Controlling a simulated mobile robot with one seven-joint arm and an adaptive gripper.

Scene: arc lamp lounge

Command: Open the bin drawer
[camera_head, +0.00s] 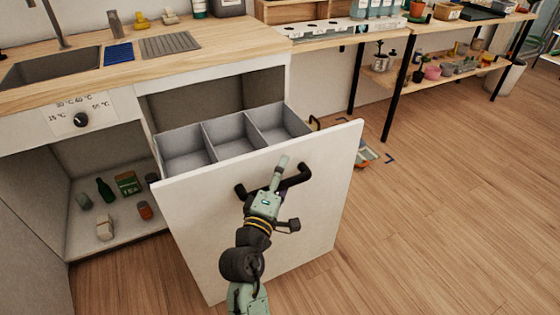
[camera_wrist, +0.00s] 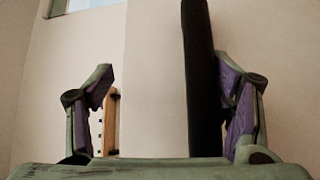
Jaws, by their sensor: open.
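The bin drawer (camera_head: 235,235) is pulled well out of the counter unit. It has a tall white front, and grey bins (camera_head: 236,136) in a row behind it look empty. Its black handle (camera_head: 297,176) is on the upper part of the front. In the wrist view the handle (camera_wrist: 200,80) is a dark upright bar between the fingers, closer to the right one. My gripper (camera_head: 275,180) is open at the handle, and its purple-lined fingers also show in the wrist view (camera_wrist: 166,85). There is a gap between the left finger and the bar. My arm hides part of the front and handle.
An open cupboard at left holds a green bottle (camera_head: 105,189), a green tea box (camera_head: 127,183) and other small items. The sink (camera_head: 65,67) is above. A small pile of things (camera_head: 365,154) lies on the floor behind the drawer. The wooden floor (camera_head: 440,220) at right is clear.

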